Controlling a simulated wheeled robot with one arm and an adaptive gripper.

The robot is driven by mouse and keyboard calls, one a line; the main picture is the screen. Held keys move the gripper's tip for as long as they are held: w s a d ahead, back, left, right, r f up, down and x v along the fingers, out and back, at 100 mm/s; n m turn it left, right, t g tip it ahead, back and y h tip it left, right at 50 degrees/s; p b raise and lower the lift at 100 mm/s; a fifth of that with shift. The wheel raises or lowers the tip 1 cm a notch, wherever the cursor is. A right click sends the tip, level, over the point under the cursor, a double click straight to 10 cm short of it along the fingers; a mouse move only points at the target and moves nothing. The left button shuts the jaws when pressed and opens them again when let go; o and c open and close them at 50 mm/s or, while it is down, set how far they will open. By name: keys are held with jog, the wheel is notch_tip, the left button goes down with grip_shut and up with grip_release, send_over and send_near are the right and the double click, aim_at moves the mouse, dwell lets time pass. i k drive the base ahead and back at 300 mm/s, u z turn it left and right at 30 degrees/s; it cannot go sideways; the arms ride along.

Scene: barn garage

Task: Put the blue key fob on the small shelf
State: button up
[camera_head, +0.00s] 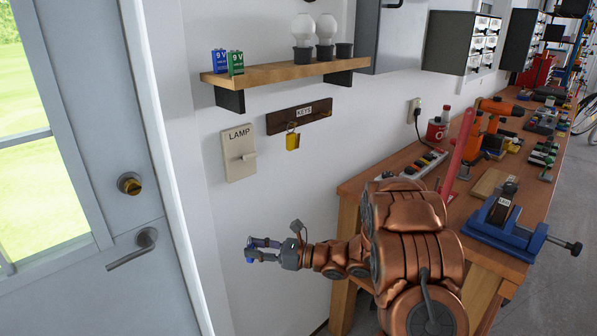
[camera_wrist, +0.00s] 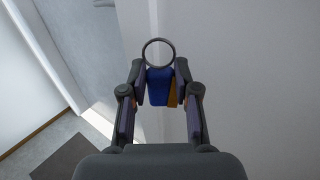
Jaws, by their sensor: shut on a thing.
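My gripper (camera_head: 262,248) is shut on the blue key fob (camera_wrist: 158,86), held in the air in front of the white wall, lower than the shelf. In the wrist view the fob sits between the fingertips, with its metal ring (camera_wrist: 158,42) sticking out beyond them. An orange-brown strip shows beside the blue part. In the head view the fob is small at the fingertips. The small wooden shelf (camera_head: 276,73) is on the wall above my gripper.
The shelf's middle is bare. Below it are a KEYS rack (camera_head: 299,116) with a yellow fob (camera_head: 292,141) and a LAMP switch (camera_head: 239,152). A door (camera_head: 95,190) stands left. A workbench (camera_head: 395,157) with tools and a blue vise (camera_head: 503,222) stands right.

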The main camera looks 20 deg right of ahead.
aim_at(222, 77)
jog(key=k, duration=0.55)
jog(key=z, duration=2.45)
jog(key=k, duration=1.3)
jog(key=u, duration=3.1)
